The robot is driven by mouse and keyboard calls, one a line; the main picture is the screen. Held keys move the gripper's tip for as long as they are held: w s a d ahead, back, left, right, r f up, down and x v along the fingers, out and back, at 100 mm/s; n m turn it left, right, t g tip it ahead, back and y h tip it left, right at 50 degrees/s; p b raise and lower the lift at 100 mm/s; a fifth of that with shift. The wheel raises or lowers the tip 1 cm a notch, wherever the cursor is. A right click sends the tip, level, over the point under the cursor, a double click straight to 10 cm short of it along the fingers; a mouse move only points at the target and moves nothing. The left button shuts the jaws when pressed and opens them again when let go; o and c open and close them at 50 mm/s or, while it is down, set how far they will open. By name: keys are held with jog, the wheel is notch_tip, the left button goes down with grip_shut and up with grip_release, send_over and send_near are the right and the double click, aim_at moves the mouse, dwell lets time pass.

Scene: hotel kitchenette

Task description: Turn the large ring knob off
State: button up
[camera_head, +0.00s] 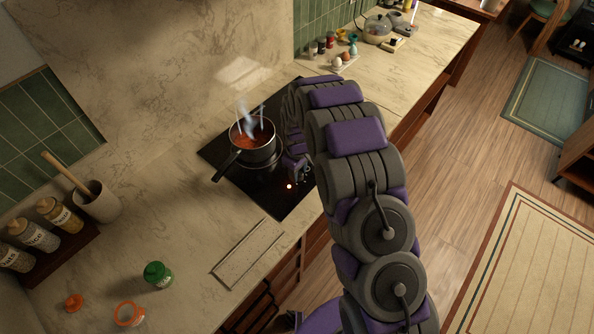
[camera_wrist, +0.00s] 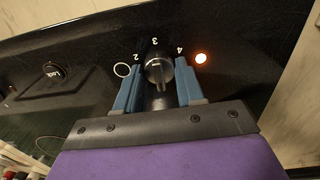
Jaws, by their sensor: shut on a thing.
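In the wrist view, a round dark knob (camera_wrist: 158,69) with a metallic face stands on the black cooktop panel. The numbers 2, 3 and 4 are printed around it, with 3 directly above it. The two blue fingers of my gripper (camera_wrist: 158,78) stand on either side of the knob, shut on it. An orange-red indicator light (camera_wrist: 201,58) glows to the right of the knob. In the head view the light (camera_head: 290,186) shows near the cooktop's front edge (camera_head: 285,207). My arm hides most of the gripper and the knob there.
A dark pot (camera_head: 255,150) of steaming red food sits on the cooktop, its handle (camera_head: 228,165) toward the lower left. A control marked Lock (camera_wrist: 53,71) lies left of the knob.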

jog(key=shift+s, duration=0.1)
jog(key=o, duration=1)
jog(key=shift+d, duration=0.15)
jog(key=shift+o, duration=0.2)
jog(key=shift+r, duration=0.45)
notch_tip(320, 180, up, 16)
jog(key=shift+r, duration=0.2)
